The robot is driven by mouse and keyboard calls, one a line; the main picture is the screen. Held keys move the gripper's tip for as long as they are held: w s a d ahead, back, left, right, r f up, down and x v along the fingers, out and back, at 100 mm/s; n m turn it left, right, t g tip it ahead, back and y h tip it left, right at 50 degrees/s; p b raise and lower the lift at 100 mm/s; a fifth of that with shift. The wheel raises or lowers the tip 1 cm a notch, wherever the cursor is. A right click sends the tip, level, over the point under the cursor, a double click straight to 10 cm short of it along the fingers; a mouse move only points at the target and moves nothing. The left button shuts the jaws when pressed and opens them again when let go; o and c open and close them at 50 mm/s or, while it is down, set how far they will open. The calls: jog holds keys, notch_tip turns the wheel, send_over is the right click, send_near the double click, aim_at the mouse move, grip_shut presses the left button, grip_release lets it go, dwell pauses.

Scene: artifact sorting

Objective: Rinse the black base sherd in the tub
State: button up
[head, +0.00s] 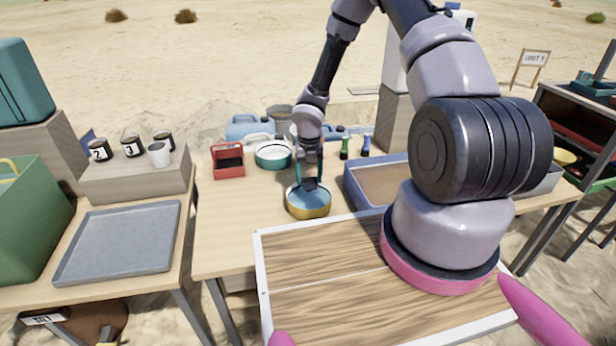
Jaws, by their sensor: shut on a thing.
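A round tub (307,208) with a tan outside and a blue inside stands on the middle table. My gripper (309,184) points straight down at the tub, its teal fingers at or just inside the far part of the rim.
A blue-rimmed tray (358,188) stands close right of the tub. A red box (228,162), green and blue bottles (344,149) and jugs (249,126) stand behind. A grey tray (120,240) lies on the left table. The table left of the tub is clear.

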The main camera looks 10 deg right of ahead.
aim_at(308, 200)
jog(key=shift+f, duration=4.3)
jog(key=shift+w+d, duration=0.2)
jog(key=shift+w, duration=1.1)
jog(key=shift+s+a, duration=0.2)
jog(key=shift+s, duration=1.1)
jog(key=shift+s+a, duration=0.15)
jog(key=shift+s, duration=1.15)
jog(key=shift+w+d, duration=0.15)
jog(key=shift+w, duration=1.15)
jog(key=shift+w+d, duration=0.15)
jog(key=shift+w, duration=1.15)
jog(key=shift+r, duration=0.1)
notch_tip(308, 200, up, 8)
